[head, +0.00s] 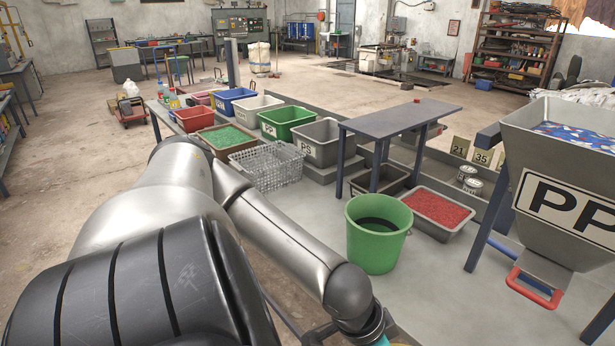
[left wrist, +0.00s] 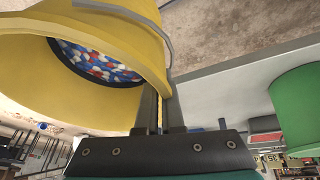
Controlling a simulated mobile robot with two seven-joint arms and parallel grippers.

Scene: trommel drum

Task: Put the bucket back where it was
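In the left wrist view a yellow bucket (left wrist: 100,32) fills the upper left, its mouth facing the camera. Blue, white and red bits (left wrist: 97,62) show inside it. My left gripper (left wrist: 158,100) is shut on the bucket's wall near the rim; a thin yellow strip shows between the dark fingers. A green bucket (head: 372,250) stands upright and apart on the grey platform in the head view. It also shows at the right of the left wrist view (left wrist: 297,108). In the head view my left arm reaches to the bottom edge, hiding its gripper and the yellow bucket. My right gripper is not in view.
A tray of red bits (head: 436,207) sits behind the green bucket. A grey hopper marked PP (head: 560,190) stands at right. A small table (head: 400,118), a wire basket (head: 268,165) and several coloured bins stand further back. Platform floor around the green bucket's front is bare.

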